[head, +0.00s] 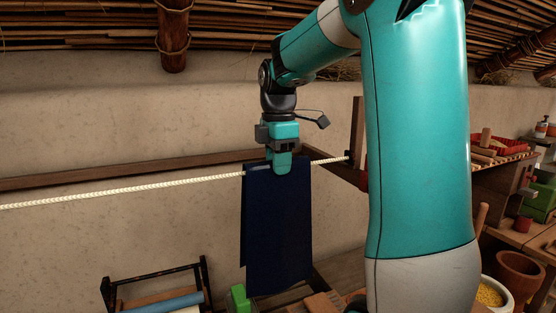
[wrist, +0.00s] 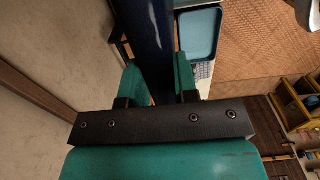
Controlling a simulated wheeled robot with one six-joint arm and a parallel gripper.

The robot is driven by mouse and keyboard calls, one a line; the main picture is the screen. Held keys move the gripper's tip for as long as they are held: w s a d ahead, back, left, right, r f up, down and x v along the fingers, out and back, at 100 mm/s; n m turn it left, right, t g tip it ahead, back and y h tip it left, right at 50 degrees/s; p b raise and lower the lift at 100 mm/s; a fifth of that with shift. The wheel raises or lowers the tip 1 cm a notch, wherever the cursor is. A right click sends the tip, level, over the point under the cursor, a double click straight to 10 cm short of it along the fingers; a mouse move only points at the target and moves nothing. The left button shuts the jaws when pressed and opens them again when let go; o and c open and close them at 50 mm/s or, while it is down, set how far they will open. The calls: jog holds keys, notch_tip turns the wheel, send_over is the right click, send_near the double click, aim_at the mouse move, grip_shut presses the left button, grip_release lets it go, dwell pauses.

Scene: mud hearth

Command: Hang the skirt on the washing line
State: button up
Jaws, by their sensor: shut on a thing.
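The washing line (head: 140,190) is a pale rope running across the head view and rising slightly to the right to a wooden post. The skirt (head: 278,235) is dark navy and hangs folded at the rope, with a shorter flap at its left. My gripper (head: 279,172) points down at the skirt's top edge and is shut on it, level with the rope. In the wrist view the dark skirt (wrist: 150,45) passes between the two teal fingers. Whether the rope runs inside the fold is hidden by the cloth and fingers.
A dark wooden rail (head: 100,180) runs along the mud wall behind the rope. A black rack (head: 155,285) with a blue roll stands low at the left. A green block (head: 239,298) is below the skirt. Crowded shelves (head: 500,160) are at the right.

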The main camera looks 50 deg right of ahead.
jog(key=shift+f, duration=0.1)
jog(key=o, duration=0.9)
notch_tip(320, 180, up, 17)
jog(key=shift+r+b, duration=0.2)
jog(key=shift+b, duration=0.1)
jog(key=shift+a, duration=0.1)
